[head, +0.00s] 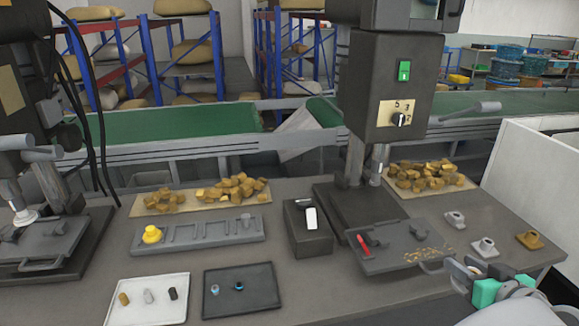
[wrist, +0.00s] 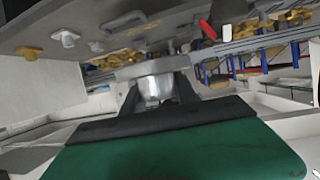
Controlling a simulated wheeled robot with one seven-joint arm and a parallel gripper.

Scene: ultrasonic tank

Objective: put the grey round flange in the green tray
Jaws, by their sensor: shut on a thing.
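My gripper (head: 476,274) is at the lower right of the head view, off the bench's front right edge. In the wrist view its two dark fingers (wrist: 157,95) are closed on a grey metal part with a round body and a flatter plate, which looks like the grey round flange (wrist: 153,82). The flange is held clear of the bench. The broad green surface low in the wrist view looks like my own gripper body. I cannot make out the green tray in either view.
A grey fitting (head: 455,219), a pale fitting (head: 485,246) and an orange fitting (head: 530,239) stand on the bench's right end. A dark plate with a red-handled tool (head: 363,243) lies left of them. A white-walled unit (head: 530,175) stands at the right.

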